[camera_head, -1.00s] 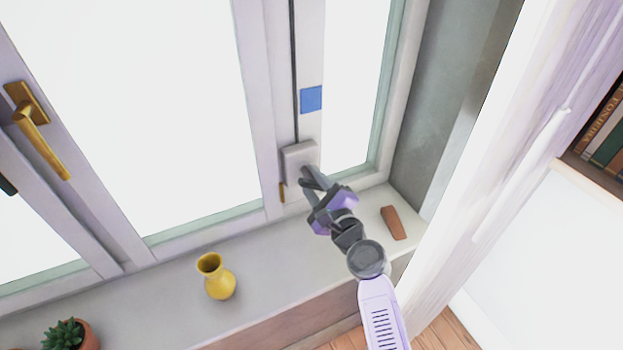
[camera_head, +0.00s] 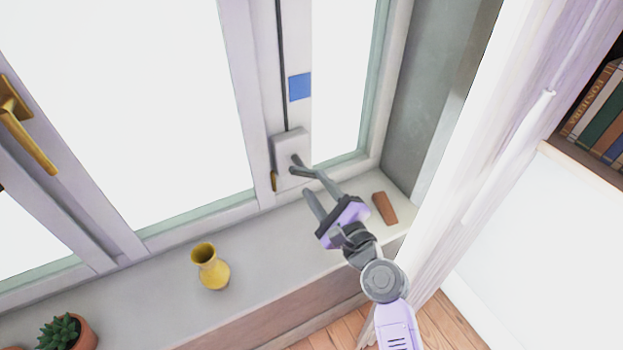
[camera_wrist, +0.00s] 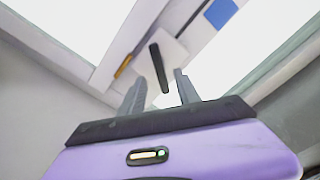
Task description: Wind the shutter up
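The shutter winder is a light grey box (camera_head: 284,146) low on the window post, with a dark cord (camera_head: 282,70) running up from it. Its short dark crank handle (camera_head: 297,161) sticks out from the box; the wrist view shows the handle (camera_wrist: 159,68) as a dark bar just ahead of and between the fingertips. My gripper (camera_head: 311,182) is open and empty, below and right of the box. In the wrist view both fingers of my gripper (camera_wrist: 159,82) stand apart, with no clear contact on the handle. The shutter itself cannot be made out; the panes are plain white.
A blue square (camera_head: 300,87) is on the post above the box. A small brass piece (camera_head: 274,181) is beside the box. On the sill (camera_head: 265,250) stand a yellow vase (camera_head: 210,268), a potted succulent (camera_head: 66,333) and a reddish-brown block (camera_head: 384,208). A wall closes the right side.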

